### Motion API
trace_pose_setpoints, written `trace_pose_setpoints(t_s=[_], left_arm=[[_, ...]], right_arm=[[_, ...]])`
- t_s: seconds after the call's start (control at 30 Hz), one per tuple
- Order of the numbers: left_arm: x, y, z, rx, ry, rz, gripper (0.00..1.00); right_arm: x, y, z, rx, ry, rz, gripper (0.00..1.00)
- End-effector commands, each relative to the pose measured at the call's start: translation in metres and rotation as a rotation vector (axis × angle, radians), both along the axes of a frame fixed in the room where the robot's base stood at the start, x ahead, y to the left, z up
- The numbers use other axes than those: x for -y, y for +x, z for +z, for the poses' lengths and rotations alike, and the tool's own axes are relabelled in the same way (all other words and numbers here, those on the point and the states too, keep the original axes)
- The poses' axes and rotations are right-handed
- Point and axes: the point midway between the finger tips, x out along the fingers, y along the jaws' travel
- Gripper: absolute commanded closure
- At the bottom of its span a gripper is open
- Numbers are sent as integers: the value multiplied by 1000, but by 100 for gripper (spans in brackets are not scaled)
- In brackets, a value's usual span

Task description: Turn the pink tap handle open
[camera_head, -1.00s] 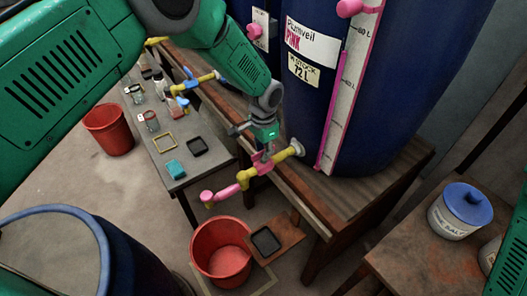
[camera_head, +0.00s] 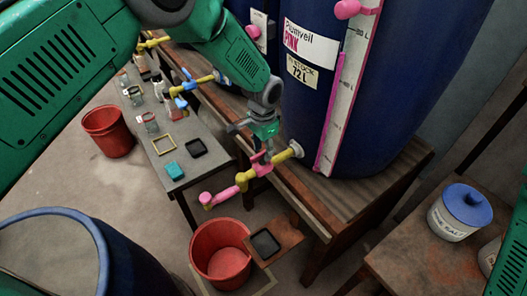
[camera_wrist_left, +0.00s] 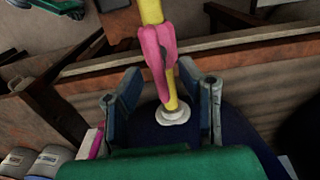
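The pink tap handle (camera_head: 260,161) sits on the yellow tap pipe (camera_head: 282,155) of the dark blue vat (camera_head: 345,130), whose label reads Plumveil Pink. A pink spout end (camera_head: 220,196) points out over the floor. My left gripper (camera_head: 258,149) is just above the handle, pointing down at it. In the left wrist view, its two fingers (camera_wrist_left: 162,98) are apart, one on each side of the yellow pipe. There the handle (camera_wrist_left: 157,45) shows forked, just beyond the fingertips, with no clear contact. My right gripper is out of view.
A red bucket (camera_head: 220,255) stands under the spout, beside a small wooden board with a black tray (camera_head: 265,243). Another tap with a blue handle (camera_head: 187,80) is farther left. A grey bench (camera_head: 165,150) holds jars. A white salt jar (camera_head: 455,215) stands at right.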

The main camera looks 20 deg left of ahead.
Motion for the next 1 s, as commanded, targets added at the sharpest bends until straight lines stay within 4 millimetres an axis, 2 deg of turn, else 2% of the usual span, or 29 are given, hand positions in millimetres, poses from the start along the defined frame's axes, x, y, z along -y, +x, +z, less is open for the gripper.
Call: trace_pose_setpoints(t_s=[0.3, 0.5, 0.67, 1.0], left_arm=[[1, 2, 68, 3, -1, 0, 68], [1, 3, 97, 1, 0, 0, 68], [1, 3, 105, 1, 0, 0, 68], [1, 2, 105, 1, -1, 0, 68]], right_arm=[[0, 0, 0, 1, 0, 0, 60], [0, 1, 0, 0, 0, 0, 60], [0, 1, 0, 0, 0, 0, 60], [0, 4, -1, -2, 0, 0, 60]])
